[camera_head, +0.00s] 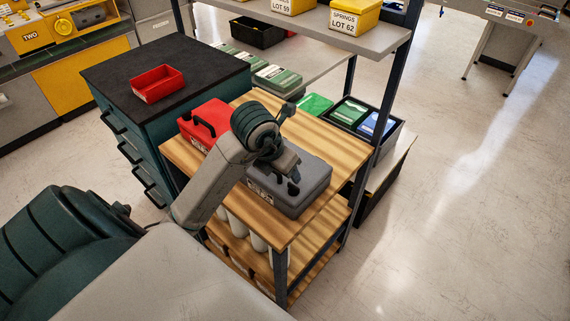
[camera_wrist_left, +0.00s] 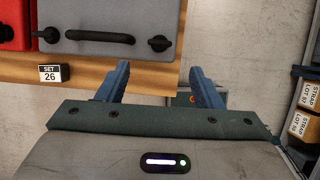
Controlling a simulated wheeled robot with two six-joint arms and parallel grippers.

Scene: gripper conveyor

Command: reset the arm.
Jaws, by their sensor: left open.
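My left arm (camera_head: 212,180) comes in from the lower left and bends at a dark round wrist joint above the wooden bench. My left gripper shows in the left wrist view (camera_wrist_left: 160,82), with its two blue-grey fingers spread apart and nothing between them. In the head view its hand hangs by the grey case (camera_head: 312,192), covering part of it; the fingertips are hard to make out there. In the wrist view the grey case (camera_wrist_left: 125,20) lies beyond the fingers, apart from them. My right gripper is in neither view.
A red case (camera_head: 205,123) stands beside the grey case on the wooden bench (camera_head: 345,140). A dark drawer cabinet (camera_head: 110,75) with a red tray (camera_head: 158,83) is at left. A shelf (camera_head: 330,35) with yellow bins rises behind. Open floor (camera_head: 470,190) lies at right.

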